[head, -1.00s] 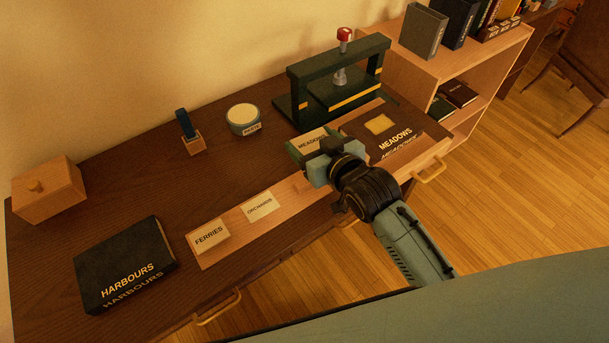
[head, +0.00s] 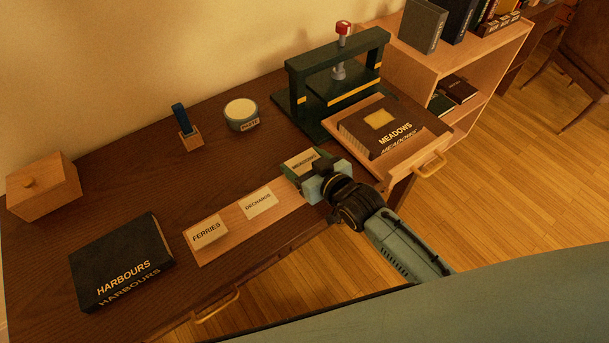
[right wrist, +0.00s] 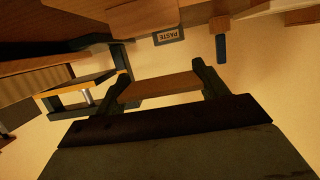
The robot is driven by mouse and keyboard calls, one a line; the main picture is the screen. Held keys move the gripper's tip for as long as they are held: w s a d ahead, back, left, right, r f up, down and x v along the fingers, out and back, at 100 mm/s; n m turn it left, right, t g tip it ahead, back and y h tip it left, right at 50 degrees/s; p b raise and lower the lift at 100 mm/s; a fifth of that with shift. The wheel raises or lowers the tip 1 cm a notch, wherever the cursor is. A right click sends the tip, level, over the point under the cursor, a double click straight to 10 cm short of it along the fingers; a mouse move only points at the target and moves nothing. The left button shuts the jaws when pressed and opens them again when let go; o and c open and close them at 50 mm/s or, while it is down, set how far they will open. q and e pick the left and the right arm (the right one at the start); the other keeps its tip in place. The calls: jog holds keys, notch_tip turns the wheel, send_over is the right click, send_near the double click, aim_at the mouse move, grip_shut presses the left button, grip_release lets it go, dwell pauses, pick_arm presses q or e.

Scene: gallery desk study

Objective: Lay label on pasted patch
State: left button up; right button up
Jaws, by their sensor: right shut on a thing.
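My right gripper (head: 304,172) is shut on the label reading MEADOWS (head: 303,162), at the right end of the pale wooden strip. I cannot tell its height above the strip. In the right wrist view a brown piece (right wrist: 160,88) spans between the fingertips. My left gripper is not in view.
The strip (head: 230,227) bears labels FERRIES (head: 206,232) and ORCHARDS (head: 259,202). A green press (head: 297,72) stands behind the book. A paste pot (head: 241,112), brush (head: 181,117) in a block, wooden box (head: 43,190) and HARBOURS book (head: 120,260) stand on the desk.

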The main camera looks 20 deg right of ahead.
jog(key=shift+f, duration=2.3)
jog(key=shift+b, duration=0.3)
jog(key=shift+f, duration=0.2)
jog(key=o, duration=0.9)
jog(key=shift+o, duration=0.2)
